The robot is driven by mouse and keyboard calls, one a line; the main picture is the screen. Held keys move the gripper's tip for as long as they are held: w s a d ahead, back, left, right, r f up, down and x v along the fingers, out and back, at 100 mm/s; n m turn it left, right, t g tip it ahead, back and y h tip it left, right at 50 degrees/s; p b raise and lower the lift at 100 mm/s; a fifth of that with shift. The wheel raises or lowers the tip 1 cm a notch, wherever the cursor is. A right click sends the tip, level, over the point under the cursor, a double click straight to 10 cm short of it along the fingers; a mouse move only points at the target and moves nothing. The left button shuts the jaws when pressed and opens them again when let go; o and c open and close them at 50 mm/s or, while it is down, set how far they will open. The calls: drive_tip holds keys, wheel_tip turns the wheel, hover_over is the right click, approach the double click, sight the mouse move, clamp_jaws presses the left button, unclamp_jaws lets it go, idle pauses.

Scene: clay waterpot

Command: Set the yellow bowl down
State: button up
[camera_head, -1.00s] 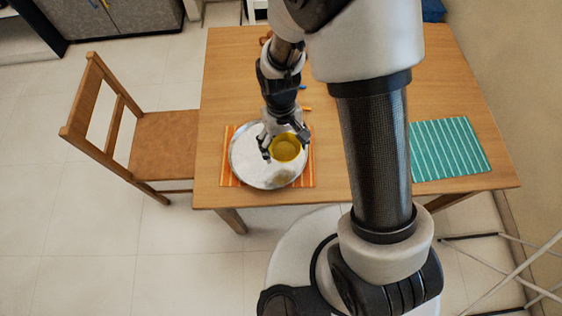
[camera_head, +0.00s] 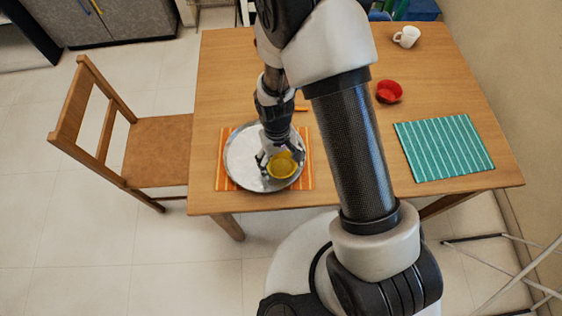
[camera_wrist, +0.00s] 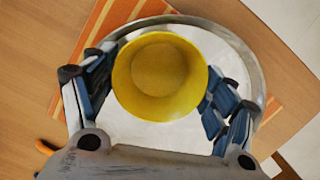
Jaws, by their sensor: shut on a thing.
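The yellow bowl (camera_head: 282,166) is at the lower right part of the round metal tray (camera_head: 240,146) in the head view. My gripper (camera_head: 280,157) points down and is shut on the bowl. In the wrist view the yellow bowl (camera_wrist: 160,77) is upright and empty, between the two fingers of my gripper (camera_wrist: 158,88). The tray (camera_wrist: 258,62) shows behind and below it. I cannot tell whether the bowl's base touches the tray.
The tray lies on an orange striped placemat (camera_head: 222,172) on the wooden table (camera_head: 330,180). A teal striped placemat (camera_head: 445,150), a red bowl (camera_head: 389,91) and a white mug (camera_head: 406,37) are to the right. A wooden chair (camera_head: 150,150) stands left of the table.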

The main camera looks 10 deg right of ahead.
drive_tip(key=shift+f, duration=0.2)
drive_tip(key=o, duration=1.1)
drive_tip(key=shift+c, duration=0.2)
drive_tip(key=shift+r, duration=0.1)
wheel_tip(320, 180, up, 12)
drive_tip(key=w+r+p, duration=0.1)
drive_tip(key=w+p, duration=0.1)
drive_tip(key=p, duration=0.3)
wheel_tip(320, 180, up, 15)
drive_tip(key=m+t, duration=0.1)
drive_tip(key=t, duration=0.2)
hover_over(279, 163)
drive_tip(key=s+d, duration=0.2)
drive_tip(key=d, duration=0.3)
drive_tip(key=s+d+r+m+t, duration=0.2)
drive_tip(key=s+d+r, duration=0.3)
drive_tip(key=s+r, duration=0.6)
drive_tip(key=shift+s+r+t+y, duration=0.3)
drive_tip(key=shift+s+t, duration=0.2)
drive_tip(key=shift+t, duration=0.2)
